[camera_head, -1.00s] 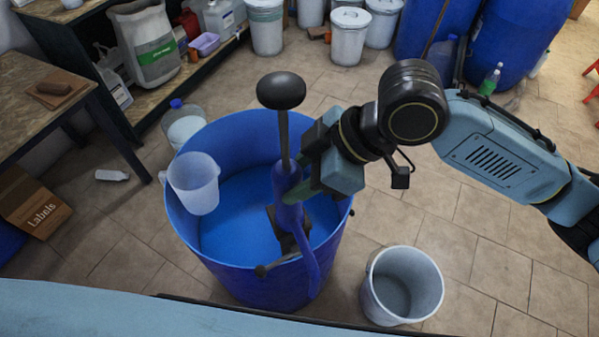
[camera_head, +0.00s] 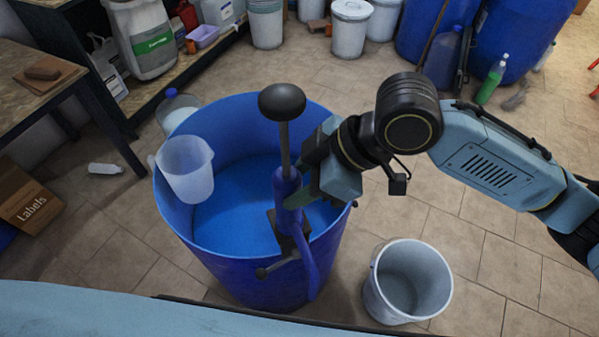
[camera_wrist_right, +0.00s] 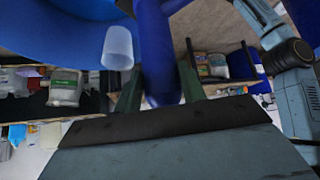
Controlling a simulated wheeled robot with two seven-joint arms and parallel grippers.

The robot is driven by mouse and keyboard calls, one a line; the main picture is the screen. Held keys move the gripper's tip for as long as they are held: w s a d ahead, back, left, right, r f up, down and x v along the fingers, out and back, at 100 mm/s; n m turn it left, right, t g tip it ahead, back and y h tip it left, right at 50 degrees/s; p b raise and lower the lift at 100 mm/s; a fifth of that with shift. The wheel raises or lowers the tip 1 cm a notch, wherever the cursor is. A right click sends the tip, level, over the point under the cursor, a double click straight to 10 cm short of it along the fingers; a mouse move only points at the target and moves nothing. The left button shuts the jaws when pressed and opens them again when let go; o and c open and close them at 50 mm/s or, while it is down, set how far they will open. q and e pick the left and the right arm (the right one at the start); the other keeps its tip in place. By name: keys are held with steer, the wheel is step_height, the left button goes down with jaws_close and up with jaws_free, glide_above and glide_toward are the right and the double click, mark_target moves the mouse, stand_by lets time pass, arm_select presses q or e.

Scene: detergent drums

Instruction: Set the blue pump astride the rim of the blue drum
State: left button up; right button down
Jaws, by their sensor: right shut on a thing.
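The blue drum (camera_head: 215,263) stands open on the tiled floor, with pale blue inside it. The blue pump (camera_head: 288,190) has a black knob handle on a grey rod, a dark clamp and a blue spout. It is upright over the drum's front rim, with its spout hanging outside the wall. I cannot tell whether the clamp rests on the rim. My right gripper (camera_head: 308,190) is shut on the pump's blue body from the right. In the right wrist view the pump body (camera_wrist_right: 155,50) stands between the green fingers. My left gripper is not in view.
A translucent jug (camera_head: 187,168) hangs at the drum's left rim. A grey bucket (camera_head: 408,281) stands on the floor to the right. A table (camera_head: 40,95) and a carton (camera_head: 28,198) are at the left. Several white tubs and large blue drums stand behind.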

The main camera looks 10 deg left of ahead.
mark_target(300, 217)
steer(key=shift+f+b, duration=1.95)
steer(key=shift+f, duration=3.4)
steer(key=c, duration=0.9)
jaws_free()
steer(key=shift+o, duration=0.8)
steer(key=shift+f, duration=0.2)
steer(key=p+v, duration=0.1)
steer(key=v, duration=1.2)
steer(key=shift+r, duration=0.35)
